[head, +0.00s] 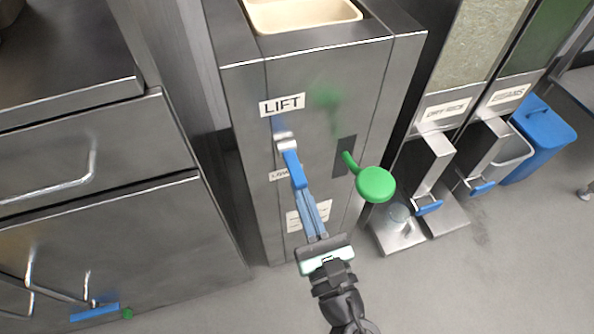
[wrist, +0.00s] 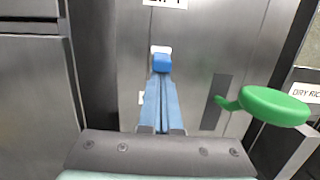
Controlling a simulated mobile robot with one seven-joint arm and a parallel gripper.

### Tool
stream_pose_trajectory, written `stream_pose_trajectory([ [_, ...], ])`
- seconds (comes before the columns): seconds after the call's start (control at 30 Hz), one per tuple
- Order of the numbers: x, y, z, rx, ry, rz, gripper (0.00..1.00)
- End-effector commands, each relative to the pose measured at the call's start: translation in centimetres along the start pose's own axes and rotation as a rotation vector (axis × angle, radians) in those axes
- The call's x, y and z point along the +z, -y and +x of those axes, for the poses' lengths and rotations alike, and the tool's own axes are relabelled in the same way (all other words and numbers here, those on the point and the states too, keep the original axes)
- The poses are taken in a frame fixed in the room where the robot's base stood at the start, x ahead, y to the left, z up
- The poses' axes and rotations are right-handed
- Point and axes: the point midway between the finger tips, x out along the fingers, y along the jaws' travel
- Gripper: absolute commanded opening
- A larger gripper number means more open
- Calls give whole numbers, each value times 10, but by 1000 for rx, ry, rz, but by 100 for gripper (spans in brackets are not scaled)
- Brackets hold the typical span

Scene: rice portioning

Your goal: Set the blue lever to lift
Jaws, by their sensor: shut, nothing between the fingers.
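The blue lever (head: 293,168) is on the front of a steel cabinet, on a pale mount below the "LIFT" label (head: 282,104). It partly covers a second, lower label (head: 278,175). In the wrist view the lever's blue end (wrist: 161,63) is just beyond my fingertips. My gripper (head: 305,193) is below the lever's end, with its light-blue fingers together and nothing between them. It also shows in the wrist view (wrist: 160,82). I cannot tell whether the fingertips touch the lever.
A green round-ended lever (head: 376,184) juts from a slot right of my gripper. A cream tray (head: 300,14) is in the cabinet top. Dispensers with labels (head: 446,109) and a blue bin (head: 541,138) stand right. Steel drawers (head: 70,150) are left.

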Motion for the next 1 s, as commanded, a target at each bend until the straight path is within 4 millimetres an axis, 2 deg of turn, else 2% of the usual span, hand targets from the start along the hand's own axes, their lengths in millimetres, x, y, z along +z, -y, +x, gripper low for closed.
stream_pose_trajectory([
  [0.03, 16, 0, 2, 1, -23, 0, 0],
  [0.27, 25, 0, 2, 1, -136, 1, 0],
  [0.73, 39, -1, 5, 2, -351, -2, 0],
  [1.0, 42, 0, 7, -1, -350, 1, 0],
])
